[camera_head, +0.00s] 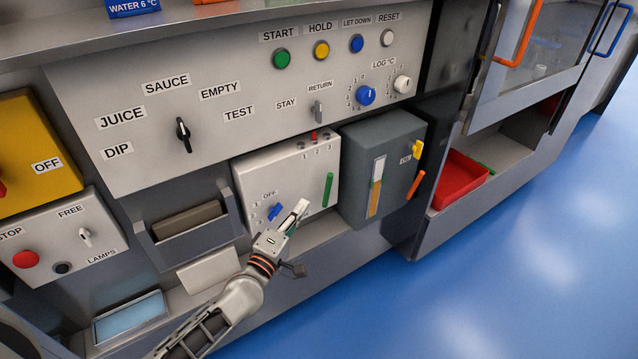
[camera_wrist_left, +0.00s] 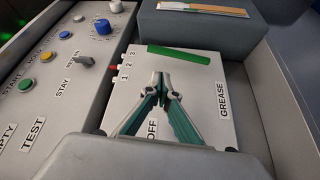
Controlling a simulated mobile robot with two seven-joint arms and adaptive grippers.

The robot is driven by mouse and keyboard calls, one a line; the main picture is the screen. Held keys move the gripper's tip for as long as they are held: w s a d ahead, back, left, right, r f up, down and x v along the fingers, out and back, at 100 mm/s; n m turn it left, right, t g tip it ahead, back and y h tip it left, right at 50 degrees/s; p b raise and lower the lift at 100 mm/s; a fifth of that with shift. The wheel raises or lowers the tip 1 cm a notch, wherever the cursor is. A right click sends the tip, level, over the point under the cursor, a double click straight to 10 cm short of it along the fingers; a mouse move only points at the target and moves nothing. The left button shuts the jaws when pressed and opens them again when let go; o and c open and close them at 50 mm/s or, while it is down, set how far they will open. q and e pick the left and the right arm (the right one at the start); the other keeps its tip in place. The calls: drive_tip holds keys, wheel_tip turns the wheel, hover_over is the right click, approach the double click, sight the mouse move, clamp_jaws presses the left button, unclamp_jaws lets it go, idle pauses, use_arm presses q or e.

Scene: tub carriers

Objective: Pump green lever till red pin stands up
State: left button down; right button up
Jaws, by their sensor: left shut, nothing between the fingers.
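The white grease box (camera_head: 260,177) has a green lever (camera_head: 328,190) at the right of its front. The lever also shows in the left wrist view (camera_wrist_left: 182,55), crossing the upper part of the box face. A small red pin (camera_head: 313,135) shows at the box's top edge, near the marks 1, 2 and 3. It shows in the left wrist view (camera_wrist_left: 114,68) too; I cannot tell how far it stands out. My left gripper (camera_head: 302,206) is shut and empty in front of the box, left of the lever and apart from it. My right gripper is not in view.
A blue knob (camera_head: 274,212) sits close to my left gripper, beside OFF. To the right is a dark box (camera_head: 385,155) with an orange lever (camera_head: 415,185) and a yellow knob (camera_head: 417,150). A control panel (camera_head: 220,100) is above. Open blue floor (camera_head: 450,290) lies in front.

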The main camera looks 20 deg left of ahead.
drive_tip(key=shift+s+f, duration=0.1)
use_arm(q)
drive_tip(key=b, duration=0.2)
approach(319, 184)
drive_tip(key=w+d+r, duration=0.2)
drive_tip(key=w+r, duration=0.2)
drive_tip(key=w, duration=0.1)
drive_tip(key=shift+w+d+r, duration=0.25)
drive_tip(key=shift+w+r, duration=0.05)
drive_tip(key=shift+w, duration=0.2)
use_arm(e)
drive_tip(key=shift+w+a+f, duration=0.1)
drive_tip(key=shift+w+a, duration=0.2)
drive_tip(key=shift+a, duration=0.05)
